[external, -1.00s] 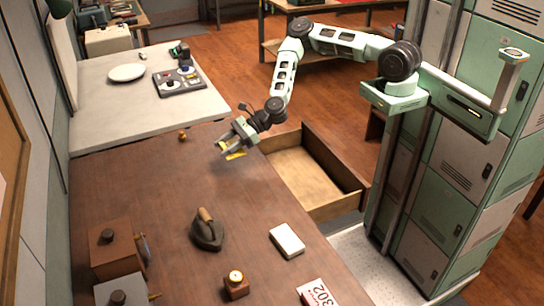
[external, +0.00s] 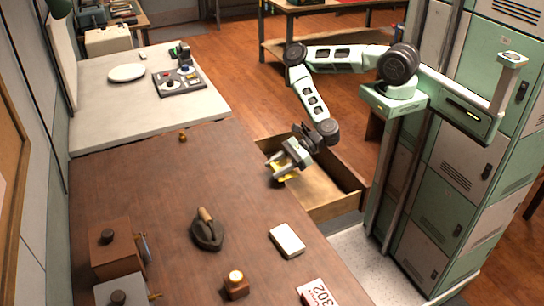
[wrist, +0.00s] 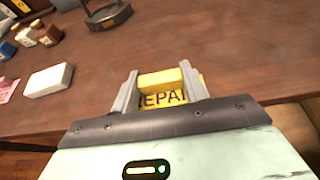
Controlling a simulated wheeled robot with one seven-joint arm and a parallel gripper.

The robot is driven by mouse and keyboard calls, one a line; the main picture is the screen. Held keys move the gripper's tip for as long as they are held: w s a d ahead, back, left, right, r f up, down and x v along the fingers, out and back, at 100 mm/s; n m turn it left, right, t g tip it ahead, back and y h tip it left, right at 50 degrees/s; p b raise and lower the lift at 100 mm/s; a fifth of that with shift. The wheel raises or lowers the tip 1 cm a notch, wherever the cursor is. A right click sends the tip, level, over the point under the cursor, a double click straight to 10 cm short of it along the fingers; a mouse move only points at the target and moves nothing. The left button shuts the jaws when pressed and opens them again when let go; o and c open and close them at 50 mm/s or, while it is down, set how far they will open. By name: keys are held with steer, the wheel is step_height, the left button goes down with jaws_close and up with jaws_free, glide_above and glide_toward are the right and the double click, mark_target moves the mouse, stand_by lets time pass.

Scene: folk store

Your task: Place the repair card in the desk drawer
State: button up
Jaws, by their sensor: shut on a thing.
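The yellow repair card (wrist: 163,96), with "EPAI" readable on it, is between the two fingers of my gripper (wrist: 160,92) in the wrist view. In the external view my gripper (external: 282,172) is shut on the card (external: 287,177) near the desk's right edge, by the drawer. The desk drawer (external: 335,206) is open and sticks out from the right side of the brown desk. The part of its inside that shows is bare wood. My gripper and arm hide some of the drawer's inside.
Green lockers (external: 465,165) stand at the right.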

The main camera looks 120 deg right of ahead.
steer(key=s+f, duration=0.2)
steer(key=s, duration=0.4)
steer(key=shift+s, duration=0.35)
steer(key=shift+f, duration=0.1)
